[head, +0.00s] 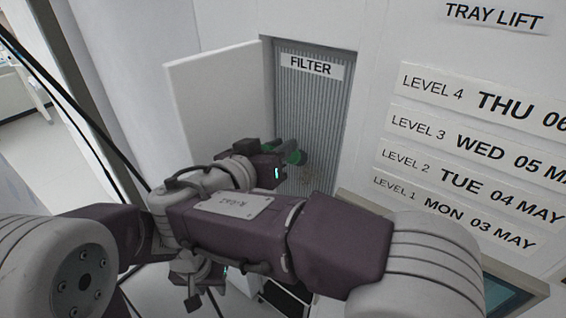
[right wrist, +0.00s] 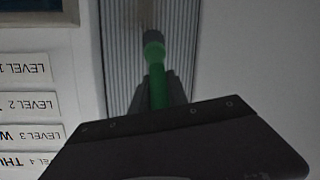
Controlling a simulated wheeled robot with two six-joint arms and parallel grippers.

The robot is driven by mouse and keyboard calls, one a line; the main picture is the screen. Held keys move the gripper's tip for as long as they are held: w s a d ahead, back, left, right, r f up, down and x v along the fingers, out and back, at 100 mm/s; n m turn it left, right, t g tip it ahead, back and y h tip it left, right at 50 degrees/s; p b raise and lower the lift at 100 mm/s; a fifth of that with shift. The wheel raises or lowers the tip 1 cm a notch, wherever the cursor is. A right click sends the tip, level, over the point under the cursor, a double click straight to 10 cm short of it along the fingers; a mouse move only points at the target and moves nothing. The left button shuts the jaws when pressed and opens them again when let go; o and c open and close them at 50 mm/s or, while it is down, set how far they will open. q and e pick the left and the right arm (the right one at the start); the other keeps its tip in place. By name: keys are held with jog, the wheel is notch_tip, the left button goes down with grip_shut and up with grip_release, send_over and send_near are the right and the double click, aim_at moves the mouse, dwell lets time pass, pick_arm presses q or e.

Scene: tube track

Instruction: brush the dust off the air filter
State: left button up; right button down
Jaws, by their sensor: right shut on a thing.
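The air filter (head: 311,110) is a grey ribbed panel in a wall recess under a FILTER label, and its ribs show in the right wrist view (right wrist: 118,60). A faint brownish dust patch (head: 309,176) lies on its lower part. My right gripper (head: 272,158) is shut on a green-handled brush (right wrist: 158,88). The brush's dark head (right wrist: 153,40) points at the filter close to the dust; I cannot tell if it touches. My left gripper (head: 190,272) is low and further left, partly hidden behind my right arm; its jaws are unclear.
A white door (head: 222,100) stands open left of the filter. Level labels (head: 465,145) are on the wall to the right, under a TRAY LIFT sign (head: 494,16). A grey ledge with a greenish panel (head: 503,292) juts out at lower right.

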jog(key=shift+s+a, duration=0.15)
jog(key=shift+a, duration=0.15)
